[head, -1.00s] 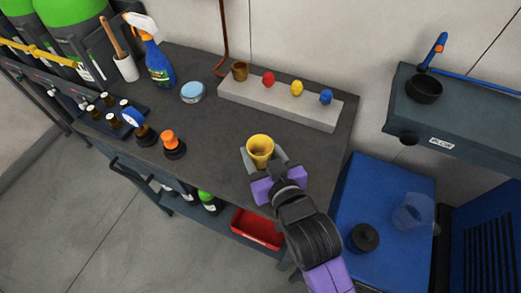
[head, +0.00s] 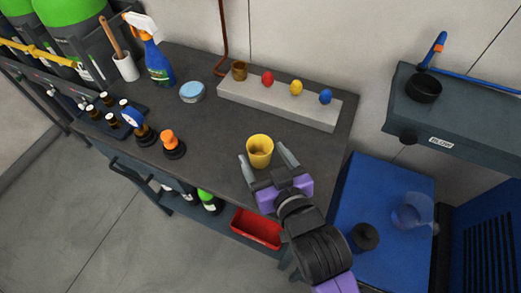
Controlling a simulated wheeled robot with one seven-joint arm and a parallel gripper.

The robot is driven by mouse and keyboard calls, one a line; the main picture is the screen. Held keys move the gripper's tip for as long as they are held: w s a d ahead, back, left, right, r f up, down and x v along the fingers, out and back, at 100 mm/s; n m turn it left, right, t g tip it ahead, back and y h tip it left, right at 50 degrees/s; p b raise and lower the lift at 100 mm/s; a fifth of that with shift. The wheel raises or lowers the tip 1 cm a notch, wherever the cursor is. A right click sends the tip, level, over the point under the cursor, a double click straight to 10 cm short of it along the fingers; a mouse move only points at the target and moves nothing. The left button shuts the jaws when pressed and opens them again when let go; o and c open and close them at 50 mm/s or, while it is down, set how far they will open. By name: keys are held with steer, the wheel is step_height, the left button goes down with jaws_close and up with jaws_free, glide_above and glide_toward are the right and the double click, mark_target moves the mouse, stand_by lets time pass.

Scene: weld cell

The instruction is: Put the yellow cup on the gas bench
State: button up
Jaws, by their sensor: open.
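The yellow cup (head: 260,151) stands upright on the dark top of the gas bench (head: 222,135), towards its right front part. My gripper (head: 267,158) is open, with one finger to the left of the cup and one to the right. The palm is a little back from the cup, on the near side. The fingers look clear of the cup's wall, though its base is partly hard to see.
A pale block (head: 280,103) with a brown cup and several coloured knobs lies behind. An orange-topped part (head: 172,143), a blue-lidded tin (head: 192,91) and a spray bottle (head: 157,62) stand to the left. A blue surface (head: 376,205) lies lower right.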

steer(key=v, duration=0.9)
steer(key=shift+s+r, duration=0.1)
steer(key=shift+s, duration=0.1)
steer(key=shift+m+h, duration=0.5)
steer(key=shift+h, duration=0.1)
steer(key=s+d+f, duration=0.1)
steer(key=d, duration=0.1)
steer(key=s+d+f, duration=0.1)
steer(key=d, duration=0.1)
steer(key=s+d+f, duration=0.1)
steer(key=s+d, duration=0.1)
steer(key=s+d+m+h, duration=0.2)
steer(key=s+d, duration=0.4)
steer(key=s, duration=0.3)
steer(key=s+d+r+m+t+h, duration=0.1)
steer(key=s+d+m+h, duration=0.1)
steer(key=s+d, duration=0.3)
steer(key=s+h, duration=0.1)
steer(key=s, duration=0.3)
steer(key=shift+s+d+r+t, duration=0.2)
steer(key=shift+d+r+t, duration=0.1)
steer(key=shift+d, duration=0.1)
steer(key=shift+f, duration=0.1)
